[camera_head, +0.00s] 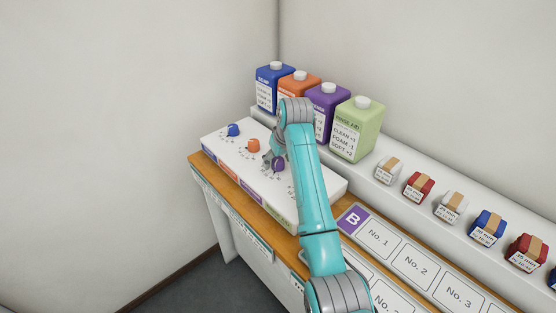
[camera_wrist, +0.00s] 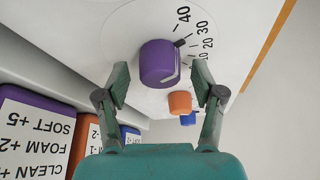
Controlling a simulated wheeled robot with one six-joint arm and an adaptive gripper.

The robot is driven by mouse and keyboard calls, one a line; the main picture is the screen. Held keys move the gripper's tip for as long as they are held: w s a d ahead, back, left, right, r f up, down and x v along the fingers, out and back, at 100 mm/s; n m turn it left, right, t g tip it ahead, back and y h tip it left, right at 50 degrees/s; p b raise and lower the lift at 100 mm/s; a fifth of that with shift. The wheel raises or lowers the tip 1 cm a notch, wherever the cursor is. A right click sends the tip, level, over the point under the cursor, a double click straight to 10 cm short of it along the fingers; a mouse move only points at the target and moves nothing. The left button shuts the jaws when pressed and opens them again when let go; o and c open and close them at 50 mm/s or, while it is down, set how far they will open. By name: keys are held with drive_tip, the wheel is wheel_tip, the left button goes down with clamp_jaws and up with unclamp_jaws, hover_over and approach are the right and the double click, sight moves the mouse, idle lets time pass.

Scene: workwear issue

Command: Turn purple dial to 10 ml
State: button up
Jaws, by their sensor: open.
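The purple dial (camera_wrist: 158,63) is a round knob on the white panel (camera_wrist: 120,25), ringed by a printed scale with 40, 30 and 20 readable. A black pointer at its edge faces the numbered side; I cannot tell exactly which mark it meets. My gripper (camera_wrist: 160,84) is open, its two fingers apart on either side of the dial's near end, with visible gaps and no clear contact. In the head view the purple dial (camera_head: 278,165) is partly hidden by my arm, and my gripper (camera_head: 268,157) is at it.
An orange dial (camera_head: 253,146) and a blue dial (camera_head: 233,130) sit on the same panel. Purple (camera_head: 327,98), green (camera_head: 357,130), orange and blue bottles stand behind. Small labelled blocks line the shelf at right. The wooden table edge (camera_head: 205,170) runs in front.

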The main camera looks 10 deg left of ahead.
drive_tip(key=shift+a+f, duration=0.1)
drive_tip(key=shift+f, duration=0.15)
drive_tip(key=c, duration=1.1)
drive_tip(key=shift+c, duration=0.2)
drive_tip(key=shift+m, duration=0.3)
drive_tip(key=m+h, duration=0.1)
drive_tip(key=m, duration=0.1)
drive_tip(key=m+t, duration=0.1)
drive_tip(key=m, duration=0.1)
drive_tip(key=shift+m+h, duration=0.3)
drive_tip(key=shift+h, duration=0.1)
drive_tip(key=shift+m+h, duration=0.9)
drive_tip(key=shift+m, duration=1.3)
